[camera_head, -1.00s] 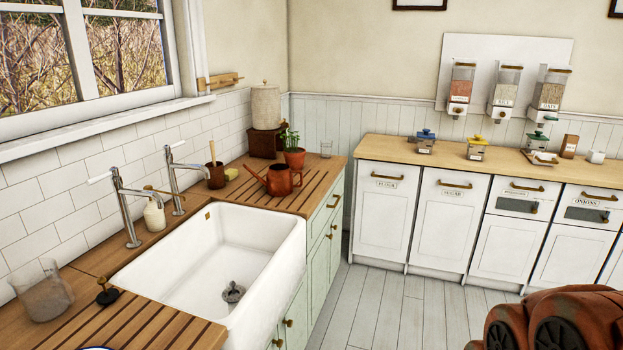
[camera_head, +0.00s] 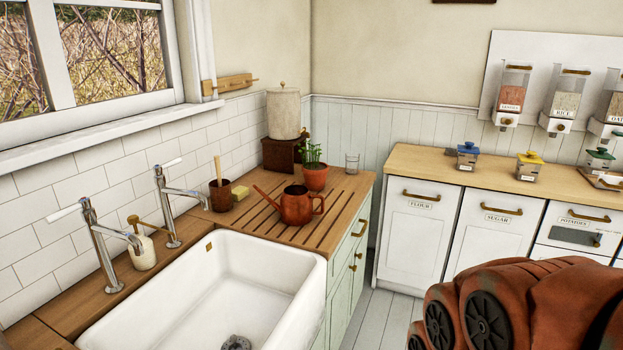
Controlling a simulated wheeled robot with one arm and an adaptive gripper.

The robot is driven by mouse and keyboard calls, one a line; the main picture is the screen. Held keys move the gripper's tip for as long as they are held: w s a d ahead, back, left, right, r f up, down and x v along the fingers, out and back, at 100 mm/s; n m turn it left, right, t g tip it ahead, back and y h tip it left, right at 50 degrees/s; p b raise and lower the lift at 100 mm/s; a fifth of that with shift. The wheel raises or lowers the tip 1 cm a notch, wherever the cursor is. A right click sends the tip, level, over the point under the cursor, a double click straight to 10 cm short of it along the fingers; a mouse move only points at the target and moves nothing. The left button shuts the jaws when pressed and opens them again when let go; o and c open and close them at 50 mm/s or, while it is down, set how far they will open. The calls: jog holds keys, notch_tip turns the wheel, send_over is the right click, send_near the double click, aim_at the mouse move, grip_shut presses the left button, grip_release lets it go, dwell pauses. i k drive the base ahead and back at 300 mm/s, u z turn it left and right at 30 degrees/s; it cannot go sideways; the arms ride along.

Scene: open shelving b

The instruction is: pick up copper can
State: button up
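The copper can (camera_head: 297,205) is a small reddish-brown watering can with a spout pointing left and a handle on its right. It stands upright on the grooved wooden drainboard (camera_head: 345,222), just beyond the white sink. My orange-brown arm fills the lower right corner of the view. My gripper is not visible, so its distance from the can does not show.
The white sink (camera_head: 290,262) lies nearer than the can, with two taps (camera_head: 172,200) on its left. A potted plant (camera_head: 315,172) and a clear glass (camera_head: 352,162) stand behind the can. A wooden cup (camera_head: 220,194) and a yellow sponge (camera_head: 240,193) are to its left.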

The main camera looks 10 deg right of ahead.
aim_at(295, 208)
jog(key=z, duration=1.3)
jog(key=i, duration=1.45)
jog(key=u, duration=3.85)
